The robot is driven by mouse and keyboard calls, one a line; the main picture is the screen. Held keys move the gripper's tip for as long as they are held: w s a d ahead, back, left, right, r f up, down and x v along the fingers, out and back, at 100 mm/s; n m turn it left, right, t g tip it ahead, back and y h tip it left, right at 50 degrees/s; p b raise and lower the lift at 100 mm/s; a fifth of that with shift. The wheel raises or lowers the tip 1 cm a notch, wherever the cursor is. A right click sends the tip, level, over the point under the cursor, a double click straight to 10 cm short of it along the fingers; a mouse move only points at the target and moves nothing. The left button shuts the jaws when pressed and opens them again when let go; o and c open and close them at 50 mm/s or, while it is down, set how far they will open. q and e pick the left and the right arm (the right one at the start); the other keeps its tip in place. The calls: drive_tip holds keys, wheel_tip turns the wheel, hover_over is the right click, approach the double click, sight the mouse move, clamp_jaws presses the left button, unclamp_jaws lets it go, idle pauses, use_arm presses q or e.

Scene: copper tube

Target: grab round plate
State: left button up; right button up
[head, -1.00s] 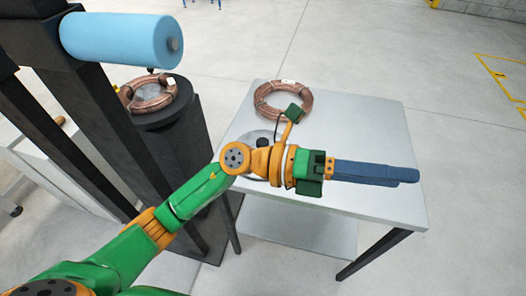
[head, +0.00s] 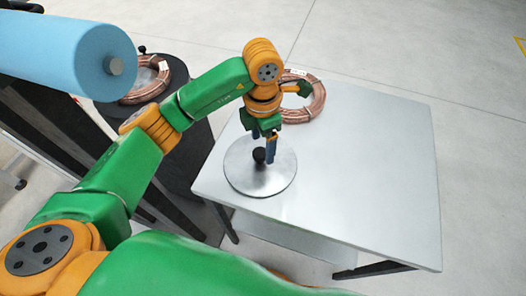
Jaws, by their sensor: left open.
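The round plate (head: 265,182) is a shiny grey metal disc with a small black knob (head: 259,155) at its middle. It lies flat on the left part of the grey table (head: 370,180). My left gripper (head: 264,157) points down over the plate, its blue fingers open on either side of the knob or just above it. I cannot tell whether the fingers touch the knob. My right gripper is not in view.
A copper tube coil (head: 313,105) lies on the table behind my left wrist. Another coil (head: 146,85) sits on a black round stand (head: 180,125) at the left. A blue roll (head: 65,55) juts in at the upper left. The table's right side is clear.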

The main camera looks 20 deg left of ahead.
sight(260, 152)
use_arm(q)
drive_tip(key=f, duration=0.4)
drive_tip(key=shift+s+a+f+p, duration=0.1)
drive_tip(key=shift+s+a+p, duration=0.1)
drive_tip(key=shift+a+p, duration=0.2)
drive_tip(key=shift+w+d+f, duration=0.1)
drive_tip(key=shift+w+f, duration=0.15)
drive_tip(key=shift+w, duration=0.05)
drive_tip(key=shift+s+r, duration=0.1)
drive_tip(key=shift+s, duration=0.05)
drive_tip(key=c, duration=0.5)
clamp_jaws()
